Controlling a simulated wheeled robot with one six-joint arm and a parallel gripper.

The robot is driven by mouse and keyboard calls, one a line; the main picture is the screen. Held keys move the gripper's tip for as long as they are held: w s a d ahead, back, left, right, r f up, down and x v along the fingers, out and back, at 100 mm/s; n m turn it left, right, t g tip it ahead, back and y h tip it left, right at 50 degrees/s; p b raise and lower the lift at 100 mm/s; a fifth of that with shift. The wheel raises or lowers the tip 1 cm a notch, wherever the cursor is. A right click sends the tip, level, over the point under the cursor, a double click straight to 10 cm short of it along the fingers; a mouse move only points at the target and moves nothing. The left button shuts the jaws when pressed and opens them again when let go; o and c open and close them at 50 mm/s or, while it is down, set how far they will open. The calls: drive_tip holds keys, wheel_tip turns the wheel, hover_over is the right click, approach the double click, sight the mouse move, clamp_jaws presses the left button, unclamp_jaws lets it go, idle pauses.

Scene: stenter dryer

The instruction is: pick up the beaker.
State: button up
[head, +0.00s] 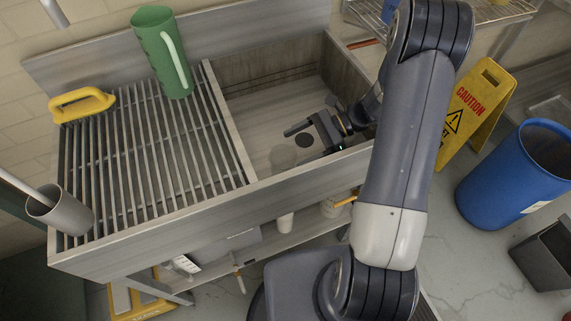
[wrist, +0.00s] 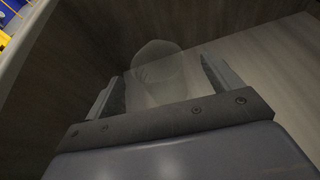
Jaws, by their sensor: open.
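The beaker (head: 283,157) is a clear, faint vessel standing in the sink basin, near its front wall. In the wrist view the beaker (wrist: 157,70) appears upright, between and beyond the two fingers, with its lower part hidden by my gripper's body. My gripper (head: 296,146) is inside the basin just right of the beaker, pointing left toward it. In the wrist view my gripper (wrist: 160,84) is open, with one finger on each side of the beaker's outline. I cannot tell whether either finger touches it.
Left is a slatted drainboard (head: 150,140) with a green jug (head: 160,55), a yellow-handled tool (head: 82,104) and a grey cup (head: 62,212). A caution sign (head: 475,110) and blue bin (head: 510,180) stand right.

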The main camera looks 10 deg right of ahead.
sight(272, 162)
drive_tip(key=x, duration=0.7)
drive_tip(key=shift+s, duration=0.2)
drive_tip(key=c, duration=1.1)
